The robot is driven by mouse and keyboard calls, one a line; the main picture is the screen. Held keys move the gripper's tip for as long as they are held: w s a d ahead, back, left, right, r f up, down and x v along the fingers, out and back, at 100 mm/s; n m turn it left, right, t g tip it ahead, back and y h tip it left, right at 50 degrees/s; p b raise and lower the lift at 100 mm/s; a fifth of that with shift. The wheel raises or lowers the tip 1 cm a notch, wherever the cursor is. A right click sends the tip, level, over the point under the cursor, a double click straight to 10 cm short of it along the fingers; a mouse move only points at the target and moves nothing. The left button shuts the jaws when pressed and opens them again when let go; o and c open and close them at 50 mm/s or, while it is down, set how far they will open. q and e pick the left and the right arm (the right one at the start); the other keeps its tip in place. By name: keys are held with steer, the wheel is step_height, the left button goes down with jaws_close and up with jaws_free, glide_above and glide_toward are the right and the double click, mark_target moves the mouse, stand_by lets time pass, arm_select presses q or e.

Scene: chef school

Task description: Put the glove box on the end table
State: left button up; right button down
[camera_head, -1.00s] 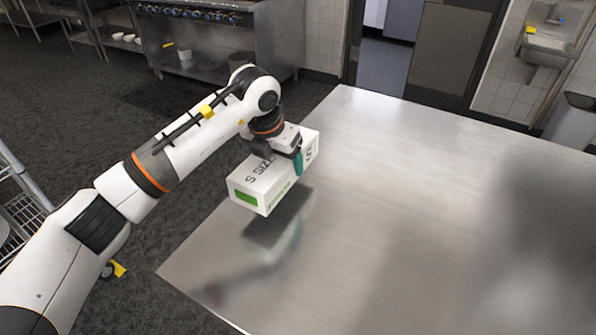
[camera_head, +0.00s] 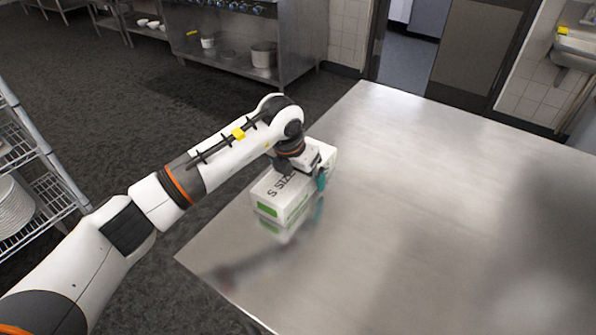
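The glove box (camera_head: 283,203) is a white carton with "S SIZE" lettering and a green patch on its near end. It is at the left edge of the steel table (camera_head: 420,210), on or very close to the top; its reflection meets its lower edge. My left gripper (camera_head: 303,178) reaches over the box from above, with a teal fingertip on its right side. The other finger is hidden behind the wrist and box. The gripper appears closed around the box. My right gripper is not in view.
The rest of the steel tabletop is bare. A wire rack (camera_head: 35,170) with stacked plates (camera_head: 12,207) stands at the left. A steel stove unit (camera_head: 245,45) with a pot (camera_head: 264,55) is at the back. Dark floor lies between them.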

arm_select(q)
steer(key=b+v, duration=0.2)
steer(key=v, duration=1)
steer(key=shift+s+d, duration=0.1)
